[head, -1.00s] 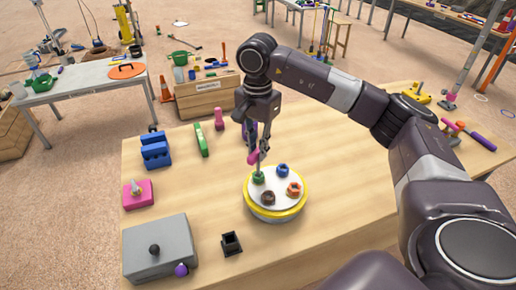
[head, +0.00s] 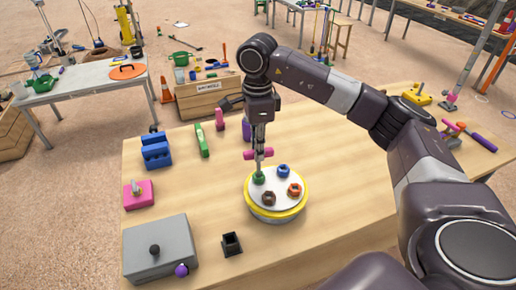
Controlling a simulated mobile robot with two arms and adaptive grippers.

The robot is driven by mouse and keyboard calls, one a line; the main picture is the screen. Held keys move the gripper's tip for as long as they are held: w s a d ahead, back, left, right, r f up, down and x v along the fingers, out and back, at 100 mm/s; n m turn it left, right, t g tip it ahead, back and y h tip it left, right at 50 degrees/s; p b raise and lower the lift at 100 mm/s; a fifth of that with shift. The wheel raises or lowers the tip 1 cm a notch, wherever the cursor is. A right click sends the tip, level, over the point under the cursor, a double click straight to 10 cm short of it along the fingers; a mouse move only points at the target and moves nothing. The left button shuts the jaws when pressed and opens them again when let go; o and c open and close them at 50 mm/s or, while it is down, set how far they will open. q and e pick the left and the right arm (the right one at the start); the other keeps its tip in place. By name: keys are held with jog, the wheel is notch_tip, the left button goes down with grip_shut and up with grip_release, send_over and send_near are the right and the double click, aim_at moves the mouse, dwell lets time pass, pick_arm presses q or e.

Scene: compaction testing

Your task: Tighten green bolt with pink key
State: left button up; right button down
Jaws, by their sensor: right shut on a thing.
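The round white plate with a yellow rim (head: 262,213) sits on the wooden table. The green bolt (head: 258,178) is at its back left, beside a blue, an orange and a brown bolt. My right gripper (head: 260,151) points down above the green bolt and is shut on the pink key (head: 249,155). The pink handle lies crosswise between the fingers and partly hidden by them. The key's shaft runs down to the green bolt; I cannot tell how fully its tip is seated. My left gripper is not in view.
On the wooden table (head: 330,225) stand a blue block (head: 156,150), a pink block (head: 138,194), a grey box (head: 160,250) and a small black square holder (head: 232,244). Green, pink and purple pieces stand behind the plate. The table right of the plate is clear.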

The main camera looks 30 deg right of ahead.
jog(key=shift+s+n, duration=0.1)
jog(key=shift+n, duration=0.9)
jog(key=shift+r+p, duration=0.4)
jog(key=shift+r, duration=0.35)
jog(key=shift+r+p, duration=0.95)
jog(key=shift+r, duration=0.6)
notch_tip(320, 180, up, 6)
jog(key=p, duration=0.4)
jog(key=shift+f, duration=0.1)
